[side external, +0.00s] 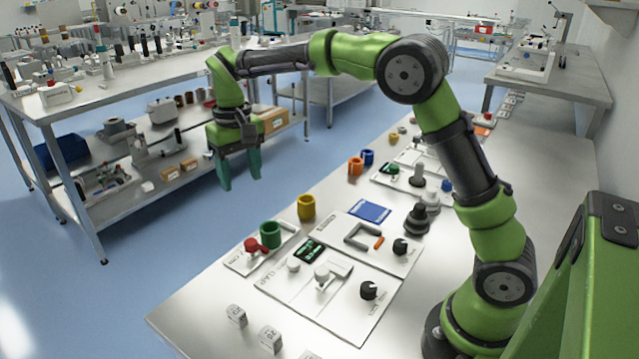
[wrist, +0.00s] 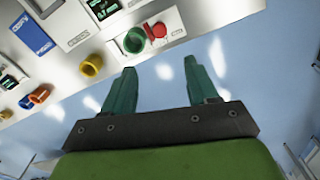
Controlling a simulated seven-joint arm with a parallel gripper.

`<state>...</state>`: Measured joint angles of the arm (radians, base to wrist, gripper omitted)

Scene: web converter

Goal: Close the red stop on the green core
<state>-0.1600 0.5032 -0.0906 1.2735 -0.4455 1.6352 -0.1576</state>
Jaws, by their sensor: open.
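The green core (side external: 270,234) is a hollow green cylinder standing on a small white plate near the table's left edge. The red stop (side external: 252,245) is a red knob-like part on the same plate, just left of the core. In the wrist view the green core (wrist: 134,41) and the red stop (wrist: 156,31) sit side by side near the top; whether they touch is unclear. My gripper (side external: 238,182) is open and empty, hanging past the table's left edge, above and away from both. Its two teal fingers (wrist: 157,82) are spread apart in the wrist view.
A yellow ring (side external: 306,207) stands behind the green core. Orange (side external: 356,166) and blue (side external: 367,157) rings stand farther back. A metal shelf bench (side external: 120,85) is across the blue floor.

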